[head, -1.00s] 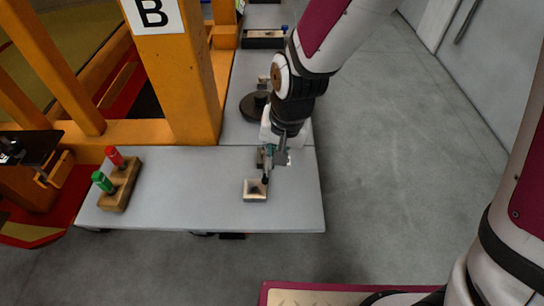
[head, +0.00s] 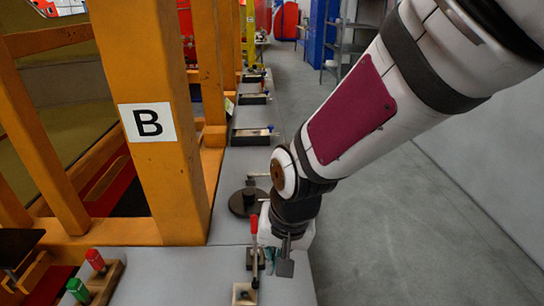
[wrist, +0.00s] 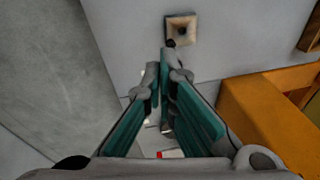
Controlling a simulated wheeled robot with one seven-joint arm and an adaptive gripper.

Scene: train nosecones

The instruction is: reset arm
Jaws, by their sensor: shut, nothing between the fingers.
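My gripper (head: 272,262) is shut and empty, pointing down above the grey table. It is close beside a red-handled clamp (head: 254,224), whose dark rod runs down towards a small square block (head: 243,294). Whether gripper and clamp touch I cannot tell. In the wrist view the teal-padded fingers (wrist: 161,68) come close together at their tips. The square block (wrist: 181,22) shows just beyond them, with a dark knob at its near edge. A bit of red (wrist: 171,154) shows low between the fingers, and the rest of the clamp is mostly hidden.
An orange post with a "B" sign (head: 148,122) rises left of the table. A dark round disc (head: 243,203) lies behind the clamp. Green (head: 78,289) and red (head: 95,260) pegs stand at lower left. Grey floor on the right (head: 390,220) is open.

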